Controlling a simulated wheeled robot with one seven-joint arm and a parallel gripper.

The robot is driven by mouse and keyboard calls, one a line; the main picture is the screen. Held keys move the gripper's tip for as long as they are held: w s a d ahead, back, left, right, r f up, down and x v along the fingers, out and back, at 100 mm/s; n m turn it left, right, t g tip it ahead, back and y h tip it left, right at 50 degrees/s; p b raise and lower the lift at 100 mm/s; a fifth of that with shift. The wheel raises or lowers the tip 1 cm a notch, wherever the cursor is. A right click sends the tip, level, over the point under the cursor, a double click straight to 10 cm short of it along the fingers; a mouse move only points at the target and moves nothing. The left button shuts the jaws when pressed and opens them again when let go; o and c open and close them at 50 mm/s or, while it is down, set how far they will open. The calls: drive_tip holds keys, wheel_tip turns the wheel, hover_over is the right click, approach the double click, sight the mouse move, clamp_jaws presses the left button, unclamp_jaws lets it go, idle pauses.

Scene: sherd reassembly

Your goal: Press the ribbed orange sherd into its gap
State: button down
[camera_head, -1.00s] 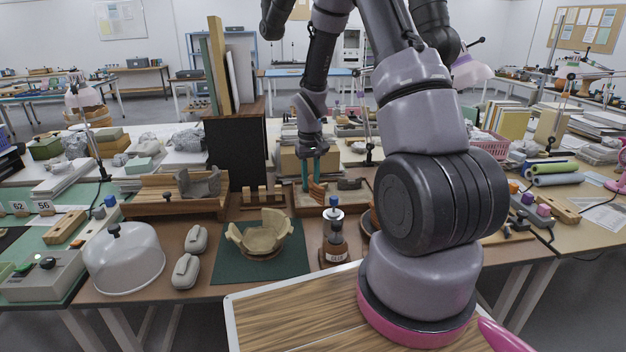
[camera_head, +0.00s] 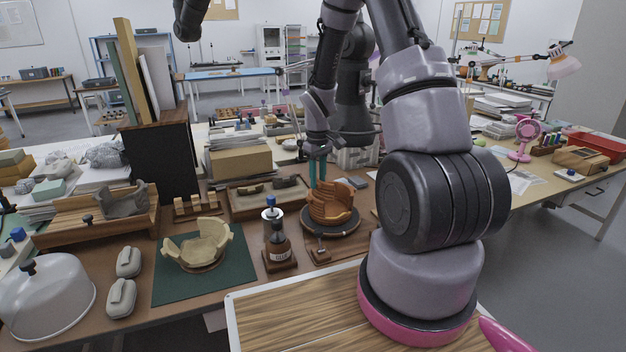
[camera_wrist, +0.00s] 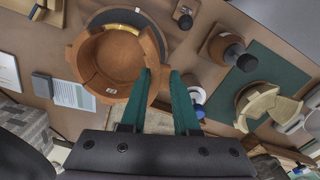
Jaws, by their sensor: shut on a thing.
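The orange pot (camera_head: 335,212) stands on a dark round turntable (camera_head: 352,228), left of my arm base in the head view. In the wrist view its open top (camera_wrist: 88,62) faces me, and a pale label shows on the inside. My gripper (camera_head: 317,182) has teal fingers pointing down at the pot's far left rim. In the wrist view the fingers close on the ribbed orange sherd (camera_wrist: 160,78), which is at the pot's wall. The fingers partly hide it. I cannot tell whether it is seated in the gap or just beside it.
A cream broken bowl (camera_head: 198,248) sits on a green mat (camera_head: 170,290). A wooden tray with dark sherds (camera_head: 240,205) lies behind.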

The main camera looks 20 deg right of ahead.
drive_tip(key=s+d+n, duration=0.3)
drive_tip(key=d+n, duration=0.5)
drive_tip(key=n, duration=0.6)
wheel_tip(320, 180, down, 8)
drive_tip(key=shift+w+a, duration=0.2)
drive_tip(key=shift+w, duration=0.25)
idle(0.4)
drive_tip(key=shift+w, duration=0.3)
idle(0.5)
drive_tip(key=shift+f, duration=0.4)
idle(1.9)
drive_tip(key=c, duration=0.6)
unclamp_jaws()
